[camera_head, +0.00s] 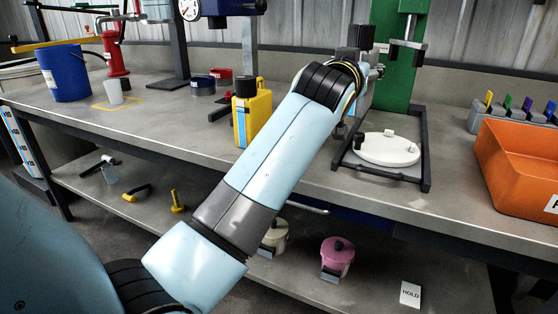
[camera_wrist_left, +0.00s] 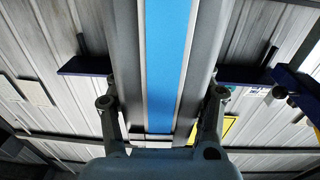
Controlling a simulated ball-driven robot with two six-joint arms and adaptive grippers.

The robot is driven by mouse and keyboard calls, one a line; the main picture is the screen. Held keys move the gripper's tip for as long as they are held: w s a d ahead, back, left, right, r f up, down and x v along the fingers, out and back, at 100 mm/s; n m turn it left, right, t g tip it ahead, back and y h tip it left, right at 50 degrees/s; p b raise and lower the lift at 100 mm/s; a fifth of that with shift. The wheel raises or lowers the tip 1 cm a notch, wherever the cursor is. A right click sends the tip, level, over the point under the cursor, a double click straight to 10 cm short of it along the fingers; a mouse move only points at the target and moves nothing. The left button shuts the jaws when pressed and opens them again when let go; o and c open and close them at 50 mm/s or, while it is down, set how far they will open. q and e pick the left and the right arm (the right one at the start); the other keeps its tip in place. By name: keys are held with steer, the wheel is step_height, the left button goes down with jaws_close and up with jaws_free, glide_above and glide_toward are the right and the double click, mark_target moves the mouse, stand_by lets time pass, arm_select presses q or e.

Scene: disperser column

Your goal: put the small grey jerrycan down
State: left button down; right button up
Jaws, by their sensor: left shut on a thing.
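My left arm reaches from the lower left across the bench in the head view and hides its own gripper there. In the left wrist view my left gripper (camera_wrist_left: 163,98) is shut on the small grey jerrycan (camera_wrist_left: 168,60), whose grey side with a blue stripe fills the space between the fingers. In the head view a grey top with a black cap (camera_head: 361,37) shows just beyond the wrist, seemingly the jerrycan, in front of the green column (camera_head: 398,75). Its underside is hidden, so I cannot tell whether it touches anything. My right gripper is not in view.
A yellow jerrycan (camera_head: 252,112) stands on the bench (camera_head: 300,185) left of my arm. A round white lid (camera_head: 387,149) lies inside the black base frame (camera_head: 425,165). An orange bin (camera_head: 515,170) is at the right. The bench front between jerrycan and frame is partly covered by my arm.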

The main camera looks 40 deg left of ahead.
arm_select(q)
steer(key=shift+w+d, duration=0.1)
steer(key=shift+d, duration=0.05)
steer(key=shift+f, duration=0.3)
steer(key=s+a+f+b, duration=0.1)
steer(key=s+a+f, duration=0.1)
steer(key=a+f, duration=0.1)
steer(key=s+a+f+b, duration=0.1)
steer(key=s+a+f, duration=0.1)
steer(key=a+f, duration=0.1)
steer(key=s+a+f+b, duration=0.2)
steer(key=a+f, duration=0.1)
steer(key=f, duration=0.1)
steer(key=shift+s+f, duration=0.2)
steer(key=shift+f, duration=0.05)
steer(key=shift+r, duration=0.15)
steer(key=c, duration=0.9)
jaws_free()
steer(key=shift+f, duration=0.25)
steer(key=shift+c, duration=0.2)
steer(key=o, duration=0.4)
